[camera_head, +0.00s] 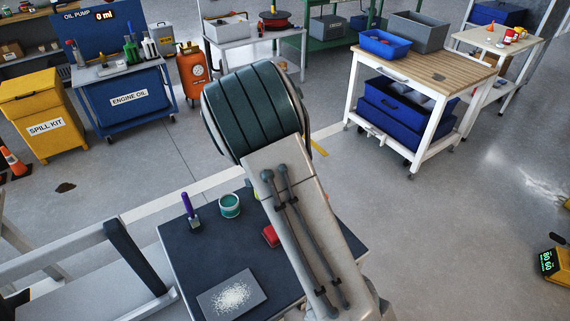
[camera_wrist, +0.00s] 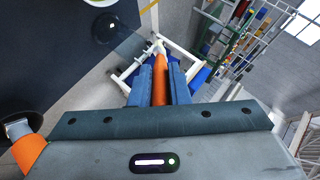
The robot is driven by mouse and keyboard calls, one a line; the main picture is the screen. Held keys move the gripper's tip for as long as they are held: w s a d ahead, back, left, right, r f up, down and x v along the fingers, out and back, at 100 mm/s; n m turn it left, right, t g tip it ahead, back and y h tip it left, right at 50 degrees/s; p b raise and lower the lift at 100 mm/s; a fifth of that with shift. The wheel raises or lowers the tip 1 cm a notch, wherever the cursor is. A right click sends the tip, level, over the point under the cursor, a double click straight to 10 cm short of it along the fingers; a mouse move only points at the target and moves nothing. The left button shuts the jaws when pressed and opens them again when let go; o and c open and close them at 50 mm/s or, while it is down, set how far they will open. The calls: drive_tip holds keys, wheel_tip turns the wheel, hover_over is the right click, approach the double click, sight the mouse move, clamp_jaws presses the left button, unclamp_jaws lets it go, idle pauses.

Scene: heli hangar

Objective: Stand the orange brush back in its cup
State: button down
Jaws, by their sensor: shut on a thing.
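My gripper (camera_wrist: 162,72) is shut on the orange brush (camera_wrist: 160,88), whose tapered orange handle shows between the blue-grey fingers in the wrist view. An orange piece with a metal band (camera_wrist: 18,129) shows at that view's lower left; the gripper body hides whether it belongs to the same brush. In the head view my arm hides my gripper and the brush. A teal cup (camera_head: 229,205) stands on the dark table (camera_head: 178,247). I cannot tell whether it is the brush's cup.
A purple-handled brush (camera_head: 191,210) stands left of the teal cup. A red object (camera_head: 270,236) is partly hidden by my arm. A grey plate with white grains (camera_head: 212,302) lies at the table's front. A wooden-topped workbench (camera_head: 440,70) stands to the right, with open floor between.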

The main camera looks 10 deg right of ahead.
drive_tip(key=c, duration=1.4)
unclamp_jaws()
drive_tip(key=shift+o, duration=0.2)
drive_tip(key=shift+r, duration=0.1)
drive_tip(key=shift+r+p, duration=0.8)
drive_tip(key=shift+p, duration=0.3)
drive_tip(key=s+a+r+n+g+y, duration=0.2)
drive_tip(key=s+r+n+y, duration=0.15)
drive_tip(key=s+r, duration=0.4)
drive_tip(key=s+a+r+n+g+y, duration=0.2)
drive_tip(key=s+r+n, duration=0.25)
drive_tip(key=s, duration=0.65)
drive_tip(key=s+d+r+n+g+h, duration=0.1)
drive_tip(key=s+d+r+n+g, duration=0.1)
drive_tip(key=s, duration=0.5)
drive_tip(key=s+d+r+n+g+h, duration=0.1)
drive_tip(key=s+d+r+n, duration=0.1)
drive_tip(key=s+n, duration=0.3)
drive_tip(key=shift+s+d+r+n+g, duration=0.35)
drive_tip(key=shift+s+d, duration=0.45)
drive_tip(key=shift+s, duration=0.3)
